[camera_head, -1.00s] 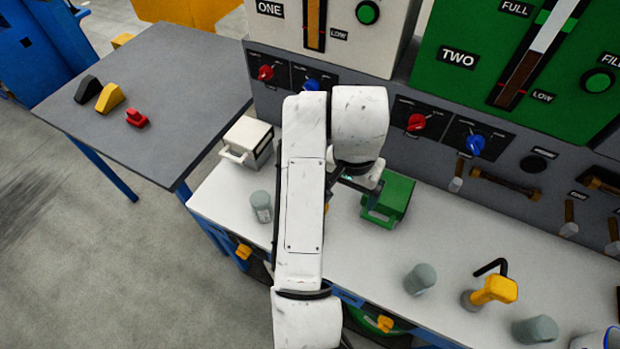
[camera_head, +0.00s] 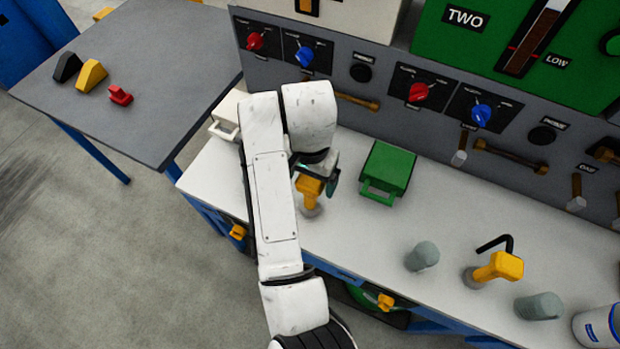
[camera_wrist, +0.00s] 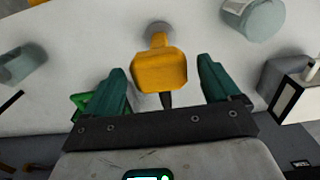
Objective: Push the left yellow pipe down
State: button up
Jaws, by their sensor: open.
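The left yellow pipe (camera_head: 310,187) stands upright on the white bench top, beside the green box. Its yellow head also shows in the wrist view (camera_wrist: 160,72), with a grey round base beyond it. My gripper (camera_head: 322,168) is open at the pipe's head, partly hidden by my arm in the head view. In the wrist view my gripper (camera_wrist: 161,66) has its two green fingers on either side of the yellow head, with a visible gap on each side. A second yellow pipe (camera_head: 497,267) stands further right, with a black bent piece behind it.
A green box (camera_head: 387,172) stands right of my gripper, and a white box (camera_head: 226,118) is left, partly behind my arm. Grey cylinders (camera_head: 421,256) (camera_head: 539,306) stand on the right of the bench. The grey panel with red and blue knobs (camera_head: 418,92) rises behind.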

jog(key=shift+f, duration=0.35)
jog(key=shift+c, duration=0.3)
